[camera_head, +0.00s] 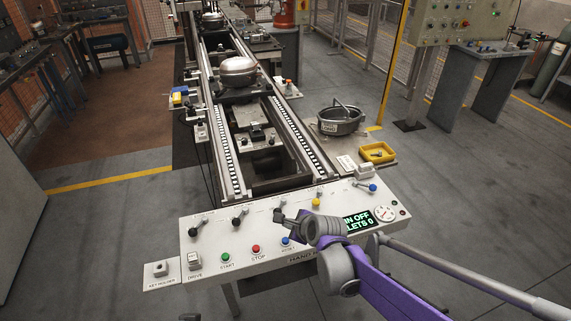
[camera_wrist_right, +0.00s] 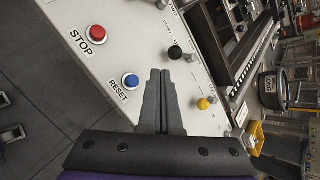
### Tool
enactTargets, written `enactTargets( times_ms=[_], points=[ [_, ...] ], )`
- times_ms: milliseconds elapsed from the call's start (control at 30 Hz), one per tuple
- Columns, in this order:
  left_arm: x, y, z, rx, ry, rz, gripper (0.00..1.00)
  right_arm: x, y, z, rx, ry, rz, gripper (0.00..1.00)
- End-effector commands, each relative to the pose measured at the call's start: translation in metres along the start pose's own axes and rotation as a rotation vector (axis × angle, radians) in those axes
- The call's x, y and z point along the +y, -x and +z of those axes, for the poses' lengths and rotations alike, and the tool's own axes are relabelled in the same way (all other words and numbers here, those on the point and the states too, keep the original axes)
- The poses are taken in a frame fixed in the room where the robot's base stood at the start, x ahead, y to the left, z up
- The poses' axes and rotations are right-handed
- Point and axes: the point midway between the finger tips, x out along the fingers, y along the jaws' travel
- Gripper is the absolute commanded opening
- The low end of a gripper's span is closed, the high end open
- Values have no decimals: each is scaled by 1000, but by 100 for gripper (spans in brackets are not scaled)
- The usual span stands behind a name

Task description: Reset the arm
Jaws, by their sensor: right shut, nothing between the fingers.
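My right arm (camera_head: 378,282), purple and grey, reaches in from the lower right over the white control panel (camera_head: 215,237). My right gripper (camera_head: 279,218) is shut and empty above the panel, near the blue RESET button (camera_head: 286,241). In the right wrist view the closed fingertips (camera_wrist_right: 160,73) point over the panel, between the blue RESET button (camera_wrist_right: 131,81) and a yellow knob (camera_wrist_right: 204,104). I cannot tell whether they touch the panel. My left gripper is not in view.
Panel controls include a green START button (camera_head: 226,257), a red STOP button (camera_head: 256,249), several levers and a display (camera_head: 356,220). Behind the panel runs a conveyor (camera_head: 235,150) carrying a domed metal part (camera_head: 238,71). A yellow tray (camera_head: 378,152) stands at right.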

Motion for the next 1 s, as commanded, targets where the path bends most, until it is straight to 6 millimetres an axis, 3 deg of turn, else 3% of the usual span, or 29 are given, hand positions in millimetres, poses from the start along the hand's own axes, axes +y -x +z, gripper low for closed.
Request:
enactTargets(
  times_ms=[167, 267, 367, 500, 700, 833, 1000],
  points=[
    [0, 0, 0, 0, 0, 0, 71, 1, 10, -4, 11, 51, 2, 0],
    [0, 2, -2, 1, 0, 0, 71, 5, 36, -14, 42, 200, 13, 0],
    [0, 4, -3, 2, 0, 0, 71, 15, 77, -32, 90, 448, 42, 0],
    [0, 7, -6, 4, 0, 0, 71, 42, 136, -65, 157, 853, 118, 0],
    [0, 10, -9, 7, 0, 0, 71, 92, 204, -112, 209, 1400, 281, 0],
    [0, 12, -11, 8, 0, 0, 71, 122, 232, -137, 208, 1669, 385, 0],
    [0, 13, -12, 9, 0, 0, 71, 144, 247, -154, 193, 1860, 469, 0]
  ],
)
